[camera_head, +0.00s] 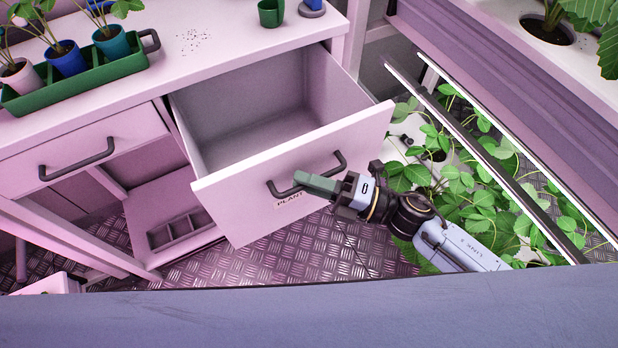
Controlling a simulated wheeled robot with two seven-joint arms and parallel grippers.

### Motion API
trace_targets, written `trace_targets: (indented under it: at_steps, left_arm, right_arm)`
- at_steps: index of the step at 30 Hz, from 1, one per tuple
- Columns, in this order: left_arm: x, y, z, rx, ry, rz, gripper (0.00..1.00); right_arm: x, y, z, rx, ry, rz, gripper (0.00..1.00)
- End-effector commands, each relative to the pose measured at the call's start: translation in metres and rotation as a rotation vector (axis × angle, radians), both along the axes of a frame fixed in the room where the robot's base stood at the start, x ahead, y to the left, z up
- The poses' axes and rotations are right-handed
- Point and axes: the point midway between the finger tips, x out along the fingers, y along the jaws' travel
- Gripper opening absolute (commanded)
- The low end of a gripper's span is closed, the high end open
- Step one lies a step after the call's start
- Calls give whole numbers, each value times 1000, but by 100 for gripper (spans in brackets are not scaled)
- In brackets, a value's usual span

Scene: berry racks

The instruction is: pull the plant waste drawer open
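The plant waste drawer (240,210) stands pulled out from the cabinet, its empty grey interior showing. Its white front carries a dark bar handle (341,162) and a partly hidden label reading "PLANT". My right gripper (312,183) is at the handle's lower middle, its green fingers lying across the bar. The view from above does not show clearly whether the fingers are closed around the bar. My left gripper is not in view.
A green tray (120,68) of potted seedlings and a green cup (271,13) stand on the countertop (200,60). A second closed-front drawer (85,150) is at left. Leafy plants (470,190) and white rails (480,130) crowd the right. Metal floor (290,250) lies below.

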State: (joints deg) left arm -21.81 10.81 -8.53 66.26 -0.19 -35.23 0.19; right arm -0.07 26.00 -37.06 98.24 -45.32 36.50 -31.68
Motion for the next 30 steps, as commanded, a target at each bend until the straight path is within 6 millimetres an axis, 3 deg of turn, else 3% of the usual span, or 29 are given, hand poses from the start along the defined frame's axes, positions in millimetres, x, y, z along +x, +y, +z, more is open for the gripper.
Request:
trace_targets:
  at_steps: [3,14,30]
  left_arm:
    - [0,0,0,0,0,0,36]
    - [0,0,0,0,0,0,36]
    - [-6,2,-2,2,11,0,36]
  right_arm:
    - [0,0,0,0,0,0,33]
    - [-2,-6,-2,-2,3,-1,33]
    - [-38,-106,-16,-3,3,-1,33]
